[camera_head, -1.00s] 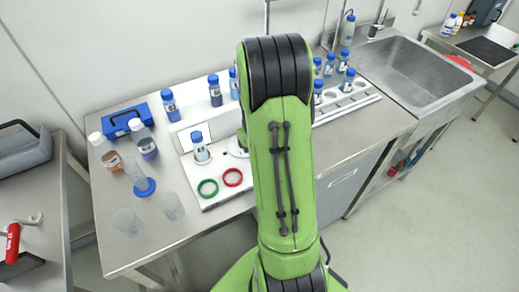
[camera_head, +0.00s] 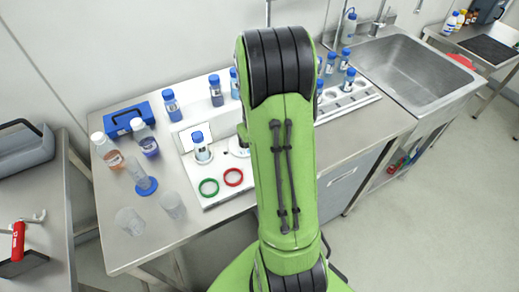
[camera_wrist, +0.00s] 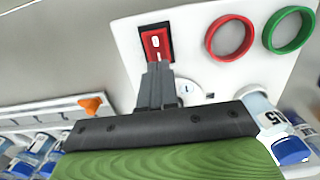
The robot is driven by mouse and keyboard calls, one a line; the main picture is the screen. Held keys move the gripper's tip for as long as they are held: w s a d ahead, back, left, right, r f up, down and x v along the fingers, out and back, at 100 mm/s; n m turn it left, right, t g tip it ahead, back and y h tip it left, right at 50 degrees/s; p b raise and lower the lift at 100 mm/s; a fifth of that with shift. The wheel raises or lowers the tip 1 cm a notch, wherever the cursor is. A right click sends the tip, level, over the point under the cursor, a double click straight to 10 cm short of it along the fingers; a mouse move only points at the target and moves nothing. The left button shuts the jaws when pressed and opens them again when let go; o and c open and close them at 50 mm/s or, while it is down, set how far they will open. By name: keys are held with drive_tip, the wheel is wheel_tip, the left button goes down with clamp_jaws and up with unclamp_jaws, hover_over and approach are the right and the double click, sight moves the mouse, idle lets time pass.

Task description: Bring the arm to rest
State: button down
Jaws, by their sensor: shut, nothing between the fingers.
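My green arm (camera_head: 290,165) rises through the middle of the head view and bends at a black joint over the bench; it hides my gripper there. In the wrist view my gripper (camera_wrist: 157,68) is shut and empty. Its dark fingertips are just by a red switch (camera_wrist: 156,42) in a black frame on a white panel; I cannot tell whether they touch it.
The steel bench (camera_head: 185,240) carries a white station with a red ring (camera_head: 233,177), a green ring (camera_head: 208,187) and a blue-capped bottle (camera_head: 201,150). Several bottles and clear glasses stand left. A sink (camera_head: 405,70) is at right; open floor lies front right.

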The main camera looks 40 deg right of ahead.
wheel_tip(320, 180, up, 12)
drive_tip(key=w+p, duration=0.1)
drive_tip(key=w, duration=0.1)
drive_tip(key=shift+d+f+p, duration=0.25)
drive_tip(key=shift+d+p, duration=0.05)
drive_tip(key=shift+d, duration=0.05)
drive_tip(key=shift+w, duration=0.1)
drive_tip(key=s+a+r+n+t, duration=0.1)
drive_tip(key=s+a+r+t, duration=0.2)
drive_tip(key=a+r, duration=0.6)
drive_tip(key=s+a+n+t, duration=0.2)
drive_tip(key=s+a+t, duration=0.1)
drive_tip(key=s+a, duration=0.8)
drive_tip(key=shift+a+f, duration=0.15)
